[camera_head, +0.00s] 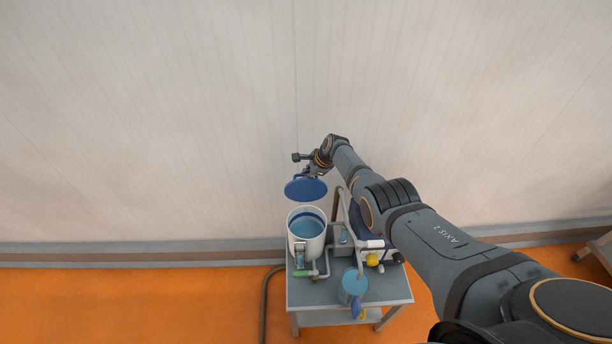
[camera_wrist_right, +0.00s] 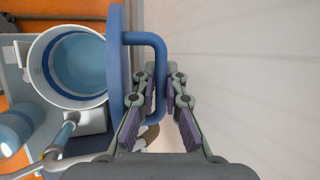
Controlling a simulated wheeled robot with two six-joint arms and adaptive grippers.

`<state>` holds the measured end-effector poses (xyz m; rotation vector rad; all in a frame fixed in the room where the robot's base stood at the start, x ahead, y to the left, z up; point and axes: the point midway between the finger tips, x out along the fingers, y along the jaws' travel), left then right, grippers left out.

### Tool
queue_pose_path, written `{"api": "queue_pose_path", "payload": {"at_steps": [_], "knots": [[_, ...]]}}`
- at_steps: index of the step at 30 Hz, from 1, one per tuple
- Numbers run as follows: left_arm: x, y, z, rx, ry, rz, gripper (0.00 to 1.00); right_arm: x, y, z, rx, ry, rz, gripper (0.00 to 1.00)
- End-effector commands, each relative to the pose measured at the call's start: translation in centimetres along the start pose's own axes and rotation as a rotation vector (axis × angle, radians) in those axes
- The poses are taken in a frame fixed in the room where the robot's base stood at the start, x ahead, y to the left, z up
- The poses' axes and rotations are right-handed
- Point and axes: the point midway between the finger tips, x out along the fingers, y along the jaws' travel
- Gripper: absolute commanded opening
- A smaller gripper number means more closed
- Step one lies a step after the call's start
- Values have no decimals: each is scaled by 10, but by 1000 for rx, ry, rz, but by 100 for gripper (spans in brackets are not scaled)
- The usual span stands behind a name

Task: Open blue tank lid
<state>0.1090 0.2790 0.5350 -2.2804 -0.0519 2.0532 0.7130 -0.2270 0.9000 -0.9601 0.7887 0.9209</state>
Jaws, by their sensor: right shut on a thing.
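The blue tank lid (camera_head: 305,189) is off the tank, held in the air above and behind it in the head view. My right gripper (camera_head: 314,171) is shut on the lid's handle. In the right wrist view the lid (camera_wrist_right: 116,70) stands edge-on, and its handle (camera_wrist_right: 160,75) passes between the fingers of my right gripper (camera_wrist_right: 160,90). The white tank (camera_head: 305,246) stands open on the table with blue liquid inside; its open mouth also shows in the right wrist view (camera_wrist_right: 75,65). My left gripper is in neither view.
The small grey table (camera_head: 385,294) also holds a light blue container (camera_head: 353,285), a yellow knob (camera_head: 373,259), a green-handled valve (camera_head: 304,273) and pipes. A pale wall (camera_head: 150,120) rises close behind the lid. Orange floor (camera_head: 130,300) is clear at left.

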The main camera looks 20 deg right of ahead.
Motion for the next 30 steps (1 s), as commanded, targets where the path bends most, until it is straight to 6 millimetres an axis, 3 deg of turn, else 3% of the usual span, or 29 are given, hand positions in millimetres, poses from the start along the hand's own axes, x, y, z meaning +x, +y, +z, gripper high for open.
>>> {"api": "queue_pose_path", "payload": {"at_steps": [3, 4, 6, 20, 26, 30], "knots": [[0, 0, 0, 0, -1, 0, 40, -1, -2, 0, 1, -1, -3, 0], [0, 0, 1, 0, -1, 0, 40, -1, -2, 0, 1, -1, -4, 14], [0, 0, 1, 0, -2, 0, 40, -1, -2, 0, 0, -1, -4, 20], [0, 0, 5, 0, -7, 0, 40, -7, -2, -1, 0, -1, -4, 20], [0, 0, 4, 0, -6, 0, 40, -26, 0, 0, -3, 1, -4, 20], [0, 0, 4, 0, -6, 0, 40, -51, -1, -1, -2, 1, -5, 20]]}}
